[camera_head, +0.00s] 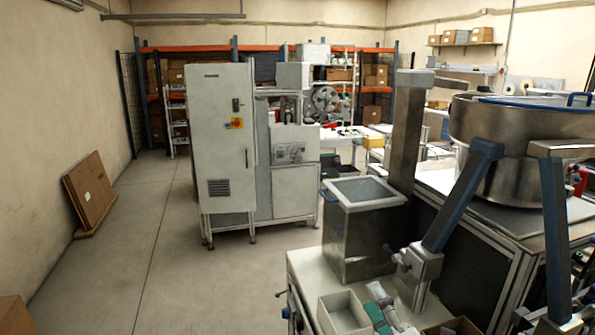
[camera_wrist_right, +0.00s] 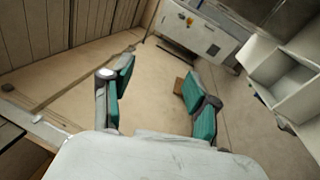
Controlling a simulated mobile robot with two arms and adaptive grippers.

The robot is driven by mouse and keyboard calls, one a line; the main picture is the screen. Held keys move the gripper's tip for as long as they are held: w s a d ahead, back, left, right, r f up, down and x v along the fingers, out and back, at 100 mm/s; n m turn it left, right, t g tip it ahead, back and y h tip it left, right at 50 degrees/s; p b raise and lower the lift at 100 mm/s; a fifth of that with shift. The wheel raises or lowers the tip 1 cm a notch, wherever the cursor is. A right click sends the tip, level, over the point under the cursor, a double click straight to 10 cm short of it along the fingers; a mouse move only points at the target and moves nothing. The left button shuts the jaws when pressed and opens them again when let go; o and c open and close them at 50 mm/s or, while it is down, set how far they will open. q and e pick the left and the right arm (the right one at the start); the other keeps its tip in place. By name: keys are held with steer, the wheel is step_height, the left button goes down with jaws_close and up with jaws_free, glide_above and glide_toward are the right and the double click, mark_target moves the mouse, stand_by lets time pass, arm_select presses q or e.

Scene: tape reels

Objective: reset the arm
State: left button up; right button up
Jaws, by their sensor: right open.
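My right gripper (camera_head: 378,303) shows low in the head view, with teal finger pads, beside a white open bin. The blue-grey arm link (camera_head: 463,195) slopes down toward it. In the right wrist view the two teal-padded fingers (camera_wrist_right: 160,92) are spread well apart. Nothing is held between them; bare floor and a small brown box on it show in the gap. My left gripper is not in view.
The white open bin (camera_head: 343,313) stands on the bench (camera_head: 305,268). A steel box (camera_head: 362,235), a grey post (camera_head: 407,130) and a large steel bowl (camera_head: 510,160) crowd the right side. A white cabinet (camera_head: 222,145) stands beyond. The floor (camera_head: 155,240) at left is largely clear.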

steer(key=s+d+f+m+g+h, duration=0.45)
steer(key=d+f+m+h, duration=0.2)
steer(key=f+m, duration=0.45)
steer(key=s+f+m+g, duration=0.5)
steer(key=s+f+m, duration=0.1)
steer(key=s, duration=0.6)
steer(key=s+f+m+g, duration=0.5)
steer(key=s+f+g, duration=0.15)
steer(key=s, duration=0.55)
step_height(320, 180, down, 29)
steer(key=b, duration=0.5)
steer(key=s+d+f+g+b, duration=0.1)
steer(key=s+f+b, duration=0.1)
steer(key=s+f, duration=0.7)
steer(key=s+d+f+g+b, duration=0.1)
steer(key=s+f+b, duration=0.2)
steer(key=s+f, duration=0.6)
step_height(320, 180, down, 6)
steer(key=shift+d+r+h, duration=0.2)
steer(key=shift+d+h, duration=0.05)
steer(key=shift+h, duration=0.2)
